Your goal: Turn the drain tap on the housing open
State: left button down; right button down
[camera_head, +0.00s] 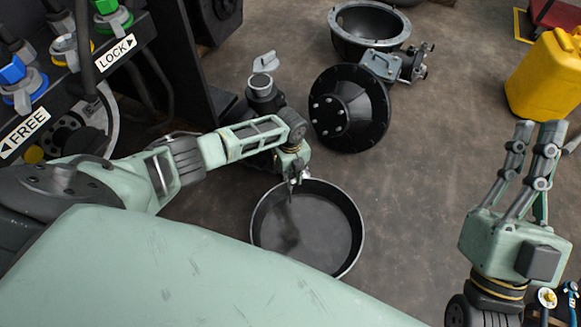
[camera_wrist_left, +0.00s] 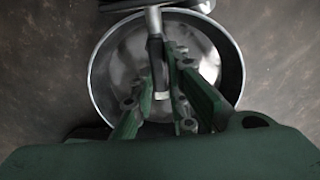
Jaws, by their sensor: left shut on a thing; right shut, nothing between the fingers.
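My left gripper (camera_head: 298,177) reaches in from the left, over the far rim of a round dark drain pan (camera_head: 322,266). In the left wrist view my left gripper (camera_wrist_left: 160,76) is shut on the tap handle (camera_wrist_left: 156,50), a narrow metal lever with a dark section and a pale end. The handle lies between the fingers, above the pan (camera_wrist_left: 232,62). The black housing (camera_head: 262,98) with a silver cap stands behind my left forearm, which hides the tap body in the head view. My right gripper (camera_head: 537,140) is shut and empty, pointing up at the right.
A black flanged hub (camera_head: 350,108) and a metal ring housing (camera_head: 370,28) lie on the floor beyond the pan. A yellow canister (camera_head: 545,75) stands at the right. A panel with LOCK and FREE labels (camera_head: 25,130) is at the left. Floor right of the pan is clear.

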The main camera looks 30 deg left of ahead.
aim_at(290, 175)
pick_arm(q)
jog(key=shift+d, duration=0.15)
jog(key=c, duration=1.7)
grip_release()
notch_tip(290, 175, up, 12)
